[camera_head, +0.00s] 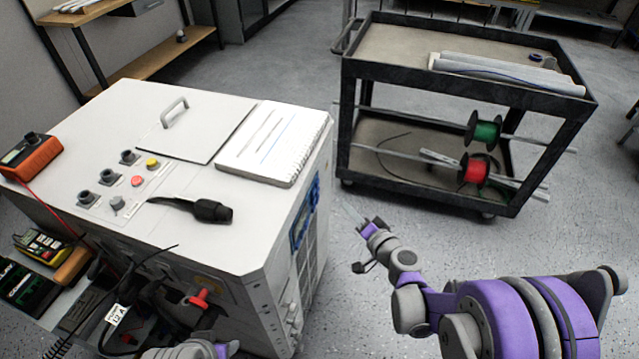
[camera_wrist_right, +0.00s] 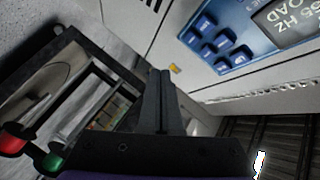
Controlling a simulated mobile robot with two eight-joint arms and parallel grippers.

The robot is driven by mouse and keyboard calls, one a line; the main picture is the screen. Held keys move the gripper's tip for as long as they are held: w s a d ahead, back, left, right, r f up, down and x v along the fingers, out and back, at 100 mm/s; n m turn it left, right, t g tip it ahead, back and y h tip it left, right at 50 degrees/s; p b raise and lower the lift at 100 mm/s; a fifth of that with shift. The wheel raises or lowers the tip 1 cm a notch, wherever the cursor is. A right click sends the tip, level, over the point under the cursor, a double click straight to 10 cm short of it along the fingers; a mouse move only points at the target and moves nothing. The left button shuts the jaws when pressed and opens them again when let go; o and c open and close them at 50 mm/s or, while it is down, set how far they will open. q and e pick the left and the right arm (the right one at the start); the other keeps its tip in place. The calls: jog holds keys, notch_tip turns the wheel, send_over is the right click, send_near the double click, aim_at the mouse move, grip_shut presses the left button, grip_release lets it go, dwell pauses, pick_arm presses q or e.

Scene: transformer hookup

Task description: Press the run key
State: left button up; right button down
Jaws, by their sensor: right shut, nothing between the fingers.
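The white cabinet (camera_head: 255,235) carries a blue control panel (camera_head: 304,222) on its right side face. In the right wrist view the panel (camera_wrist_right: 238,22) shows at the top right, with several blue keys (camera_wrist_right: 213,45) and a dark display (camera_wrist_right: 290,25) reading partly "HZ" and "LOAD". The key labels are too small to read, so I cannot tell which is the run key. My right gripper (camera_head: 352,216) is shut and empty, right of the panel in the head view. Its closed fingers (camera_wrist_right: 161,75) are below and left of the keys in the wrist view, apart from them. My left gripper's fingers are not visible.
A black cart (camera_head: 400,45) stands behind my right gripper, with green (camera_head: 485,131) and red (camera_head: 474,170) spools on its lower level. A notebook (camera_head: 272,140) and black connector (camera_head: 210,210) lie on the cabinet top. Cables and meters crowd the left side. Floor between cabinet and cart is clear.

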aim_at(318, 184)
jog(key=s+d+r+p, duration=0.1)
jog(key=d+r+p, duration=0.2)
jog(key=r, duration=0.3)
jog(key=shift+s+d+r+p, duration=0.2)
jog(key=shift+s+d+p, duration=0.05)
jog(key=shift+p, duration=0.2)
jog(key=shift+a, duration=0.1)
jog(key=w+a, duration=0.3)
jog(key=a, duration=0.5)
jog(key=shift+w, duration=0.2)
dwell(1.7)
jog(key=shift+w+a, duration=0.2)
jog(key=shift+a, duration=0.15)
